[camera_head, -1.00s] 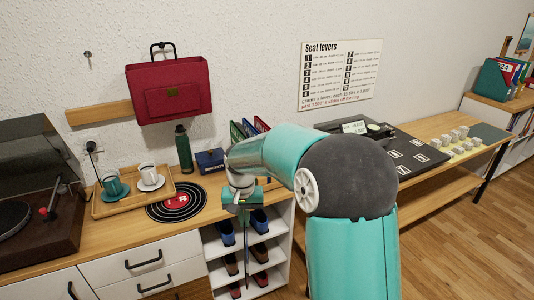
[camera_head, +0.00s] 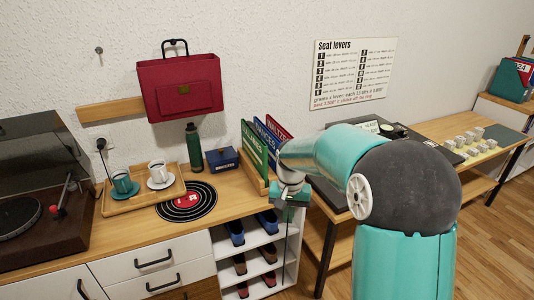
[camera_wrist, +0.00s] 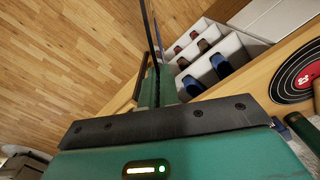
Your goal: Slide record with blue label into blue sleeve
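The blue sleeve (camera_head: 265,141) stands upright between a green sleeve (camera_head: 254,150) and a red sleeve (camera_head: 279,135), in a rack at the right end of the sideboard. My gripper (camera_head: 289,199) is just in front of and below the rack, over the sideboard's right front corner. A thin dark edge hangs down from it; in the wrist view two thin dark strips (camera_wrist: 154,35) run out from the gripper. I cannot tell whether these are a record seen edge-on or the fingers. No blue label shows. A record with a red label (camera_head: 187,203) lies flat on the sideboard.
A tray (camera_head: 143,207) with two cups, a green bottle (camera_head: 194,147) and a blue box (camera_head: 222,160) stand left of the rack. A turntable (camera_head: 40,230) is at far left. Open cubbies with shoes (camera_head: 268,222) lie below my gripper. A dark table stands to the right.

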